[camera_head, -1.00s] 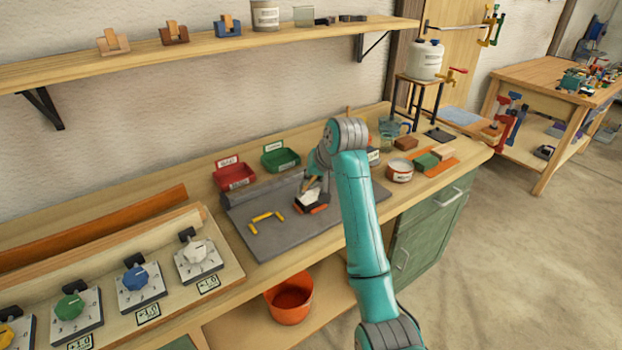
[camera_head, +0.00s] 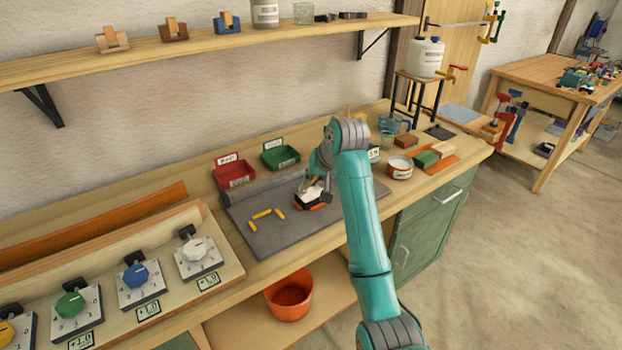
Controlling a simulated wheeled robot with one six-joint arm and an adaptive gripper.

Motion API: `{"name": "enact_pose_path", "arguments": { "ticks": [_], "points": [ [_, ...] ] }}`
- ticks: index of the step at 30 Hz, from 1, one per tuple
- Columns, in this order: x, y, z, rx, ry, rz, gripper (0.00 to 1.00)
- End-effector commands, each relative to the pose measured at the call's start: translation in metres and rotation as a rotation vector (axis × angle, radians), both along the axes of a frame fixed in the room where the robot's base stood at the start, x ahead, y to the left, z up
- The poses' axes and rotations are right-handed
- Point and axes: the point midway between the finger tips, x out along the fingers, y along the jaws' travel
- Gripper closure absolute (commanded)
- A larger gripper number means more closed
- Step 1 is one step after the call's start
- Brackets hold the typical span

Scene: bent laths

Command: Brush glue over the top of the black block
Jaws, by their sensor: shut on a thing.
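My gripper (camera_head: 316,183) is over the grey mat (camera_head: 262,238) on the bench. It is shut on a thin wooden-looking handle, probably the brush, whose lower end is hard to make out. Right below it is a small dark block (camera_head: 299,203) with a white patch on top and orange at its lower edge. The gripper partly hides the block, and I cannot tell whether the brush touches it. A white tin (camera_head: 400,168) with a reddish band, perhaps the glue, stands to the right of my arm.
Yellow pieces (camera_head: 262,214) lie on the mat left of the block. Red (camera_head: 234,175) and green (camera_head: 281,157) bins stand behind. A dial panel (camera_head: 170,275) is at the left. An orange bucket (camera_head: 289,296) sits below.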

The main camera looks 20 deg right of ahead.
Motion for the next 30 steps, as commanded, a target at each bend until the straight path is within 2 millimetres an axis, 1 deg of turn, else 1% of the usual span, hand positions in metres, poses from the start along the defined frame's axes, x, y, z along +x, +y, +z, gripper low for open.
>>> {"name": "enact_pose_path", "arguments": {
  "ticks": [3,12,20,30],
  "points": [
    [0.003,-0.010,0.000,0.000,0.000,-0.002,1.00],
    [0.010,-0.030,0.001,0.000,-0.001,-0.001,1.00],
    [0.012,-0.037,0.001,0.000,0.000,0.000,1.00],
    [0.020,-0.061,0.000,0.001,0.000,-0.001,1.00]
  ]
}}
